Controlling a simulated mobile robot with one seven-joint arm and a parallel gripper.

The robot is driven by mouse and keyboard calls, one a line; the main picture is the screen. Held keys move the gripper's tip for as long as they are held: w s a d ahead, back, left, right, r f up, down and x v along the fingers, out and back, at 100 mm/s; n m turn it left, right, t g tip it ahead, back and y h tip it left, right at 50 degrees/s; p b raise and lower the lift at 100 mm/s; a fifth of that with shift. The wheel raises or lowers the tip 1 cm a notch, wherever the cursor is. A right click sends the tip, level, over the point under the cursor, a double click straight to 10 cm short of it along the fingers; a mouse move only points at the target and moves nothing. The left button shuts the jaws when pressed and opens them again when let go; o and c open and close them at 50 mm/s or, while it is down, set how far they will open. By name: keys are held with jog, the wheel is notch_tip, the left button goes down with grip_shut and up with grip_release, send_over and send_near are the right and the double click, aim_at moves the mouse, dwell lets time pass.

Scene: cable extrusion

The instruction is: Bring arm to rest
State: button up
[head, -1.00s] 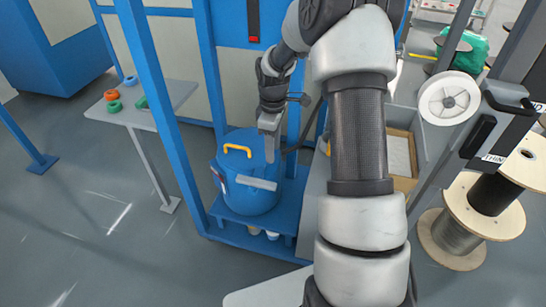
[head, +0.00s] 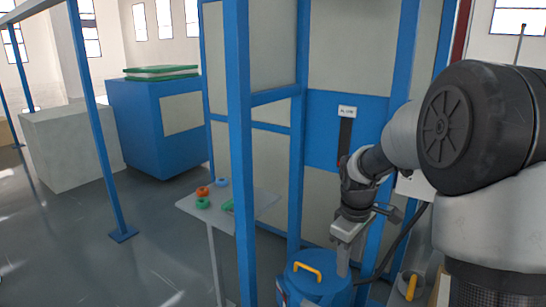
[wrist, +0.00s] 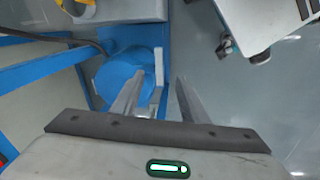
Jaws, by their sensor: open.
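My gripper (head: 345,245) shows in the head view at the lower right of the middle, hanging down beside and above a blue drum (head: 322,291) with a yellow handle. In the wrist view, my gripper's two fingers (wrist: 160,100) stand apart with nothing between them. The blue drum (wrist: 118,80) lies beyond and left of them in that view. My arm reaches in from the right of the head view, bent at the elbow.
A blue frame post (head: 240,150) stands left of my gripper. A small grey table (head: 250,208) holds orange and green rings. A blue panel (head: 365,118) is behind my wrist. A blue cabinet (head: 150,125) stands farther left. Open floor lies at the lower left.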

jog(key=s+a+r+m+t, duration=0.2)
jog(key=s+a+r+m, duration=0.15)
jog(key=s+r, duration=0.6)
jog(key=s+a+r+m+t, duration=0.1)
jog(key=s+r+m, duration=0.15)
jog(key=s, duration=0.45)
jog(key=s+a+r+m+t, duration=0.1)
jog(key=s+a+r+m, duration=0.15)
jog(key=s, duration=0.45)
notch_tip(320, 180, up, 19)
jog(key=p, duration=1.9)
jog(key=shift+w+d+y+p, duration=0.2)
jog(key=shift+d+y+p, duration=0.1)
jog(key=shift+y+p, duration=0.1)
